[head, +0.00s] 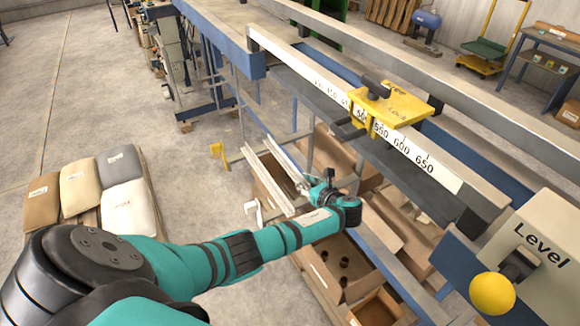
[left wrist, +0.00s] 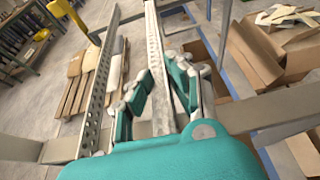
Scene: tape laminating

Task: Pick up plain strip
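The plain strip (head: 284,163) is a long, thin, pale bar, the right one of two side by side in the head view. In the left wrist view the plain strip (left wrist: 156,40) runs away from me between the fingers. My left gripper (head: 318,190) is at its near end; in the left wrist view its fingertips (left wrist: 158,68) close in on both sides of the strip and appear to touch it. The perforated strip (head: 264,177) lies to the left, apart from the gripper; its row of holes shows in the left wrist view (left wrist: 100,85). My right gripper is out of view.
A long machine rail with a number scale (head: 410,150) and a yellow stop (head: 390,103) runs along the right. Open cardboard boxes (head: 340,268) stand below my left arm. Sacks (head: 130,208) lie on a pallet at left. A Level box (head: 540,245) stands at right.

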